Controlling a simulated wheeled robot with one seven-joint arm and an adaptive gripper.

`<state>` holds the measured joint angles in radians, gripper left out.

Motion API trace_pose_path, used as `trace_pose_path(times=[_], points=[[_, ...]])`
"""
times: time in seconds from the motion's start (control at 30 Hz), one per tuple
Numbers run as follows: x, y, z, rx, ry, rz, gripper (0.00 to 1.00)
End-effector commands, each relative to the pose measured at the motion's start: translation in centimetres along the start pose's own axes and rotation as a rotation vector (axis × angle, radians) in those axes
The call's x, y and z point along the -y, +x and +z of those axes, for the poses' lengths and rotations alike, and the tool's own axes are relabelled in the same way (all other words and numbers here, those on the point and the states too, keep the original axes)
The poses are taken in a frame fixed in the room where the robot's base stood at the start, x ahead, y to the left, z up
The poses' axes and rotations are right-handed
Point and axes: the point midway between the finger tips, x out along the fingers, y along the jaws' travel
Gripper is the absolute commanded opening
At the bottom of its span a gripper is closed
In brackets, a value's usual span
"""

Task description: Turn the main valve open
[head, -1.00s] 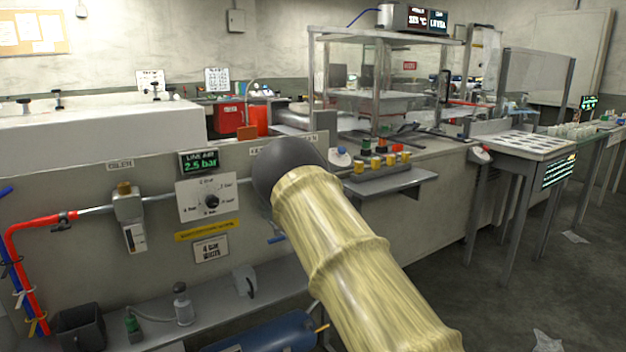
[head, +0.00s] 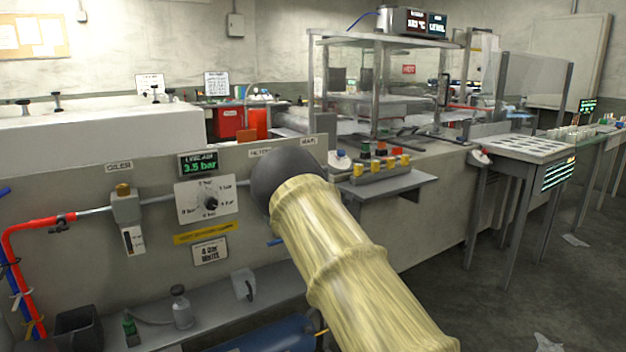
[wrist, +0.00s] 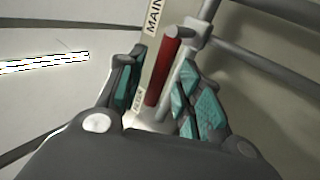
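In the wrist view, a red lever handle (wrist: 165,70) stands between the fingers of my gripper (wrist: 160,85). A label starting "MAIN" (wrist: 154,16) is beside it on a pale strip. The teal-padded fingers are spread to either side of the handle. A gap shows on its left; the right finger is close, and contact there is unclear. In the head view my sleeved arm hides the gripper and the red handle. The line display (head: 199,164) on the panel reads 3.5 bar, above a black dial knob (head: 211,203).
A grey panel (head: 150,260) carries a pipe, an oiler (head: 127,215) and a yellow label strip (head: 207,232). A blue cylinder (head: 270,334) lies below.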

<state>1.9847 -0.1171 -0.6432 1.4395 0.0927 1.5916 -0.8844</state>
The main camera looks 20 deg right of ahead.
Motion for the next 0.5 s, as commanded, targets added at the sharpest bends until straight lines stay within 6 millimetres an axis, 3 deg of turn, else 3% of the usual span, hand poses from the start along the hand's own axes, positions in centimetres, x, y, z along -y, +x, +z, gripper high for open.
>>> trace_pose_path(times=[0.27, 0.5], points=[[-0.1, -0.5, 0.0, 0.001, 0.000, 0.001, 0.35], [0.0, -4.1, 0.1, 0.002, 0.000, -0.001, 0.35]])
